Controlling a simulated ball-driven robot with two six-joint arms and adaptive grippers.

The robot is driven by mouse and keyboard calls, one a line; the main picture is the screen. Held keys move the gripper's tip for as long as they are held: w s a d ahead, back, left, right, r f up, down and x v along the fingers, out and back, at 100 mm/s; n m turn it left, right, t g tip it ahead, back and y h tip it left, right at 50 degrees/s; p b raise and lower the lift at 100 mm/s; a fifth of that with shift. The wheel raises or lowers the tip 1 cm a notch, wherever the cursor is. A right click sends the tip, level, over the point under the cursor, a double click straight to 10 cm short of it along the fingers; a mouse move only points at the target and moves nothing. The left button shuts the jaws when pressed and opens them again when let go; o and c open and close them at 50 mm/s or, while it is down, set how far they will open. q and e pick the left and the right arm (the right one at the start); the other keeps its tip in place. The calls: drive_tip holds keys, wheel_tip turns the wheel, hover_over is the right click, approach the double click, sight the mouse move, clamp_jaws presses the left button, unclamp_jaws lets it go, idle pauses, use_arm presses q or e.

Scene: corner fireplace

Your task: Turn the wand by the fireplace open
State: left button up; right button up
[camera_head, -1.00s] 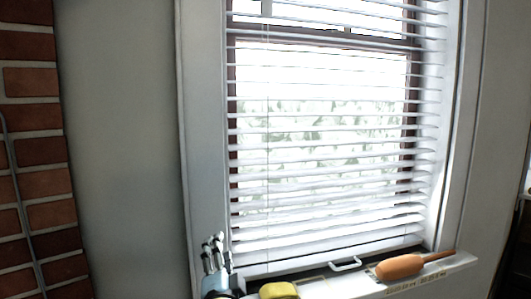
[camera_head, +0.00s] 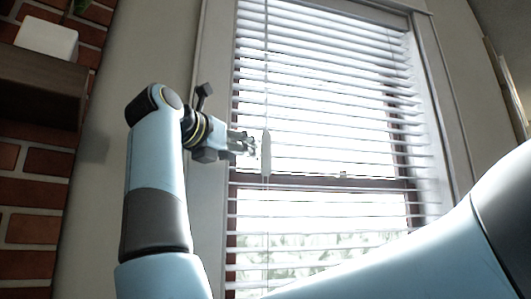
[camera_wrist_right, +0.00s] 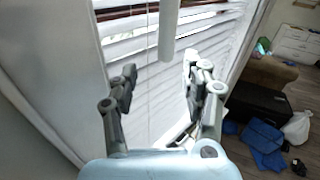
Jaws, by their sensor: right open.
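The wand (camera_head: 266,153) is a slim white rod hanging upright in front of the left part of the window blind. My right gripper (camera_head: 248,144) points at it from the left, its fingertips close to the wand. In the right wrist view the gripper (camera_wrist_right: 160,70) is open, and the wand (camera_wrist_right: 169,30) comes down from the top edge between the lines of the two fingers. Its lower end shows there. I cannot tell whether a finger touches it. My left gripper is out of view.
The white blind (camera_head: 330,110) has tilted slats with gaps that let light through. A brick wall (camera_head: 38,225) with a dark shelf (camera_head: 40,85) stands at the left. In the right wrist view, blue cloth (camera_wrist_right: 262,143) lies on the floor.

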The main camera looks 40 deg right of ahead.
approach(264, 144)
drive_tip(key=shift+m, duration=0.4)
drive_tip(key=p+x, duration=0.2)
drive_tip(key=x, duration=0.8)
drive_tip(key=shift+w+d, duration=0.25)
drive_tip(key=shift+d, duration=0.35)
